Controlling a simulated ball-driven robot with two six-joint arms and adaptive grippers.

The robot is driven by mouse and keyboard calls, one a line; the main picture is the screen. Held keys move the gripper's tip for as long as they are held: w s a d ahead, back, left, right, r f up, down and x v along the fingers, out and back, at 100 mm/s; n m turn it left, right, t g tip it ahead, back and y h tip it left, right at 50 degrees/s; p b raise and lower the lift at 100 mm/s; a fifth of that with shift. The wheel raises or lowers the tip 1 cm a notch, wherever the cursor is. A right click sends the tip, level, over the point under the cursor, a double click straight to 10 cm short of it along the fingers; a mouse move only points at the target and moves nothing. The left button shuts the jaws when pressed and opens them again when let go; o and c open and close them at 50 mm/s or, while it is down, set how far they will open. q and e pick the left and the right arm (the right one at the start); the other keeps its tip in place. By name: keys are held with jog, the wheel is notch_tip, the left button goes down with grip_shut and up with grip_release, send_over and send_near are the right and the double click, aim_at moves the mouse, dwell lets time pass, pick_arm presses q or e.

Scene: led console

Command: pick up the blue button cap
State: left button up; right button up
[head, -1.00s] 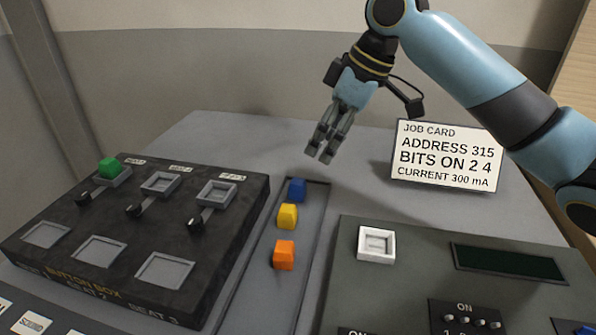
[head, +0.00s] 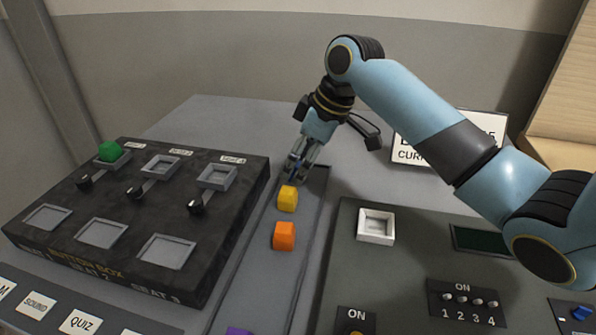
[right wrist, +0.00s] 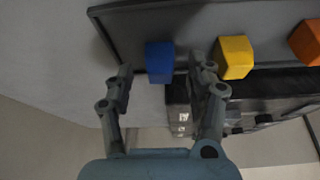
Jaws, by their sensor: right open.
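The blue button cap (right wrist: 159,61) is a small cube lying in the grey tray (right wrist: 120,25), near its end. In the right wrist view it sits ahead of and between the fingertips of my right gripper (right wrist: 163,72), which is open and empty. In the head view my right gripper (head: 296,172) reaches down at the tray's far end and hides most or all of the blue cap. My left gripper is not in view.
A yellow cap (head: 287,198) lies close to the gripper, then an orange cap (head: 284,235) and part of a purple one (head: 240,331). The black button box (head: 140,215) stands left, with a green cap (head: 110,151) on it. A console panel with a white square frame (head: 376,226) is right.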

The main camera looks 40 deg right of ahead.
jog(key=shift+c, duration=0.4)
jog(key=c, duration=1)
jog(key=shift+c, duration=0.2)
jog(key=shift+r, duration=0.1)
